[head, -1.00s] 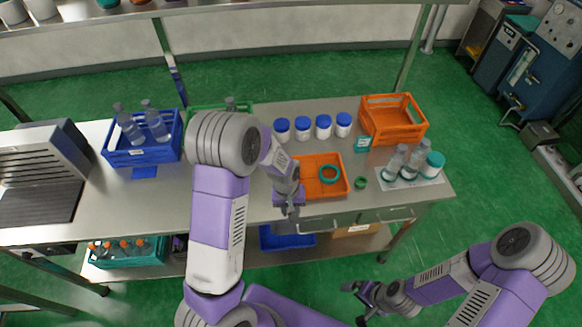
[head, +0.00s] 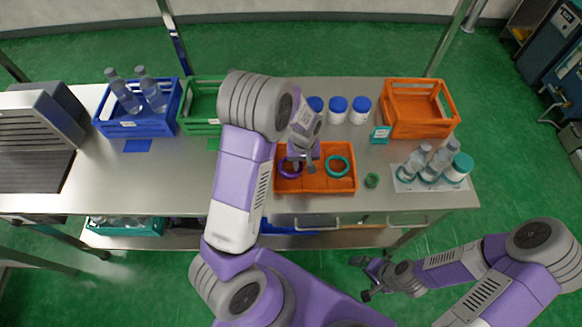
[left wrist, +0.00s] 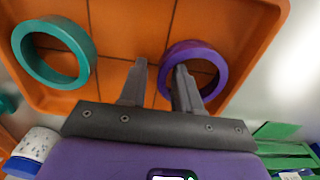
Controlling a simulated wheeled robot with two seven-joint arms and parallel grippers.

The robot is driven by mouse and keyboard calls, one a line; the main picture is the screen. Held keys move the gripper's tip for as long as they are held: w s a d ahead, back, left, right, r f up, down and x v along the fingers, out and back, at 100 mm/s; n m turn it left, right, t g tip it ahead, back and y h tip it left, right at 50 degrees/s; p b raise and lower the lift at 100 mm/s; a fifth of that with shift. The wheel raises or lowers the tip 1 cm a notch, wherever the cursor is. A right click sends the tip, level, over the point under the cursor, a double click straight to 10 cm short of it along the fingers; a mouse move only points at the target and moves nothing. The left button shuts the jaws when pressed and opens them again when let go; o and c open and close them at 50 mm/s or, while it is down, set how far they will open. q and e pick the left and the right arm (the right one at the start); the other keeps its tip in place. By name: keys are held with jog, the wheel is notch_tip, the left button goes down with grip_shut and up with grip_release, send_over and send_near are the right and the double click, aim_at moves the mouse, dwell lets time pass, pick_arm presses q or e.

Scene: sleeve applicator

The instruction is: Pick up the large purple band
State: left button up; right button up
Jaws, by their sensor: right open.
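The large purple band (head: 289,174) lies flat in the left part of the orange tray (head: 318,186). It also shows in the left wrist view (left wrist: 221,74). My left gripper (head: 303,166) points down into the tray at the band. In the left wrist view its jaws (left wrist: 160,64) are open, with one finger over the band's opening and the other outside its left wall. Contact with the band cannot be told. My right gripper (head: 362,280) is open and empty, in front of the table.
A teal band (head: 338,166) lies to the right in the same tray. A small green ring (head: 372,180) sits on the table beside the tray. Blue-capped jars (head: 338,110) and an orange crate (head: 418,110) stand behind. Bottles stand on a white mat (head: 404,184) at right.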

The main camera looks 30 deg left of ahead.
pick_arm(q)
jog(key=shift+f, duration=0.1)
jog(key=shift+c, duration=0.2)
grip_shut()
dwell(0.4)
notch_tip(320, 180, up, 10)
jog(key=p, duration=0.1)
dwell(0.3)
jog(key=shift+r+p, duration=0.35)
jog(key=shift+p, duration=0.25)
